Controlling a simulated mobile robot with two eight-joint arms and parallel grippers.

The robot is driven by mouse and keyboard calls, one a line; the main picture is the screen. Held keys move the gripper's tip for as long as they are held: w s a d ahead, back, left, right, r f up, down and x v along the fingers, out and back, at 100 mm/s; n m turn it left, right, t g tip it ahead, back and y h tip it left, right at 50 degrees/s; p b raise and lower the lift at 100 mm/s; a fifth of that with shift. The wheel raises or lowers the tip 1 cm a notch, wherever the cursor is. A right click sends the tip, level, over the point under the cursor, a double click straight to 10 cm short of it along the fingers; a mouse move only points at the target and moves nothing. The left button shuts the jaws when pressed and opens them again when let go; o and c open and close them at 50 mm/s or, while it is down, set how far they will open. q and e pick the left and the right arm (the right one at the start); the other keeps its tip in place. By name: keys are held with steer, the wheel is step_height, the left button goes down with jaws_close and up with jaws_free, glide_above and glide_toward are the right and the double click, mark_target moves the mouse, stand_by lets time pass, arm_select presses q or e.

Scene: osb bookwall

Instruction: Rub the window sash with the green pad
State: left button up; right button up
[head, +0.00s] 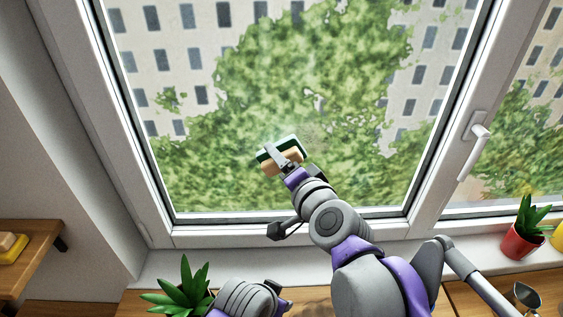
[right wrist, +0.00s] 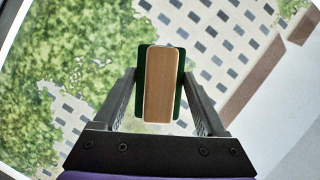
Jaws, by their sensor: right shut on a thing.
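The green pad (head: 268,153) has a pale wooden back block (head: 280,160) and is in front of the lower middle of the window pane. My right gripper (head: 284,156) is shut on it. In the right wrist view the fingers stand either side of the wooden block (right wrist: 160,85), with the dark green pad (right wrist: 141,62) showing around it. The pad's face is turned to the glass and hidden; I cannot tell whether it touches. The white window sash (head: 105,110) frames the large pane, which looks faintly hazy around the pad.
A green plant (head: 185,290) stands at the lower left, and a red potted plant (head: 523,240) at the right. A white window handle (head: 475,150) sticks out at the right. A wooden shelf (head: 35,262) with a yellow item (head: 12,247) is at the left.

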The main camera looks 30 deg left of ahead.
arm_select(q)
steer(key=shift+w+r+p, duration=0.2)
steer(key=shift+r+p, duration=0.15)
steer(key=shift+r, duration=0.1)
arm_select(e)
steer(key=shift+w+a, duration=0.5)
steer(key=shift+w, duration=0.35)
